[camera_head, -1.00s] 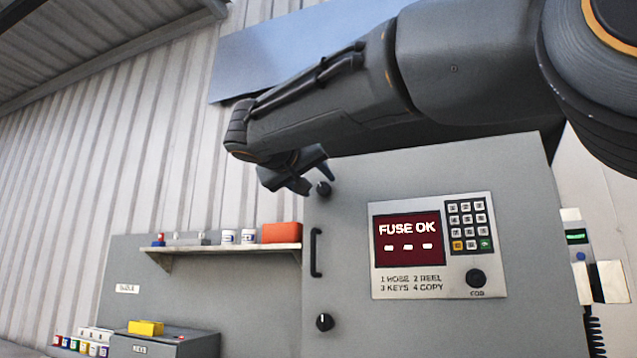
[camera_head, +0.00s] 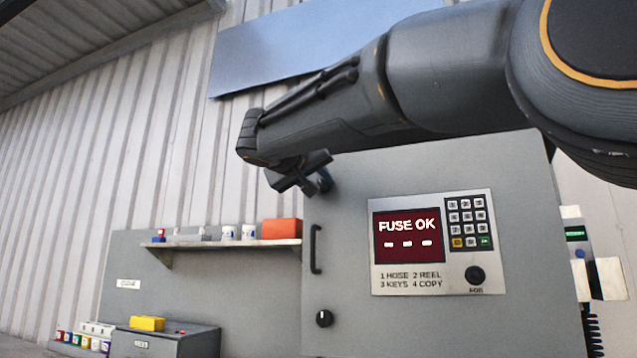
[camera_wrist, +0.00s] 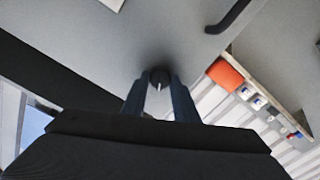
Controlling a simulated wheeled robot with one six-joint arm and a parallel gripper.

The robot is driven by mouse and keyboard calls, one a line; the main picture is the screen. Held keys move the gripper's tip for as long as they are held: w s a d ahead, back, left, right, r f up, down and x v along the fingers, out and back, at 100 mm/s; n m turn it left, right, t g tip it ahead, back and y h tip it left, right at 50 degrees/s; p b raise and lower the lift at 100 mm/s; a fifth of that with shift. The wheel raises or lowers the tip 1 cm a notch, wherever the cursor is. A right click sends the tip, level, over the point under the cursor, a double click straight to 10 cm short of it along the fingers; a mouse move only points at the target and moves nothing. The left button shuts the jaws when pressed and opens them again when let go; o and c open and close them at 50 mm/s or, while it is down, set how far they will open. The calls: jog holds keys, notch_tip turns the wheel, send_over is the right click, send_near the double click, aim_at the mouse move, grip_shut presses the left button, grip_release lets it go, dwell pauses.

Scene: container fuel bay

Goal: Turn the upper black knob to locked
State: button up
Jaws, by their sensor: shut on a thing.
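The upper black knob (camera_wrist: 159,77) is on the grey cabinet door, near its upper left corner. In the wrist view it sits between my two fingertips, with a pale pointer mark facing my gripper. My gripper (camera_wrist: 160,90) is shut on this knob. In the head view my gripper (camera_head: 318,180) is at the upper left of the door and mostly hides the knob. The lower black knob (camera_head: 324,318) is below, near the door's left edge, with a white mark pointing roughly up.
The grey cabinet door (camera_head: 345,220) has a black handle (camera_head: 316,249) between the knobs. A panel (camera_head: 433,243) reading "FUSE OK" with a keypad is to the right. A shelf (camera_head: 225,244) with a red-orange box (camera_head: 282,229) and small containers stands left. A yellow item (camera_head: 147,323) lies lower left.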

jog(key=shift+n, duration=0.3)
jog(key=n, duration=0.5)
jog(key=shift+a, duration=0.1)
jog(key=n+p, duration=0.1)
jog(key=n, duration=0.5)
jog(key=shift+f+n, duration=0.1)
jog(key=shift+n, duration=0.3)
jog(key=o, duration=1.1)
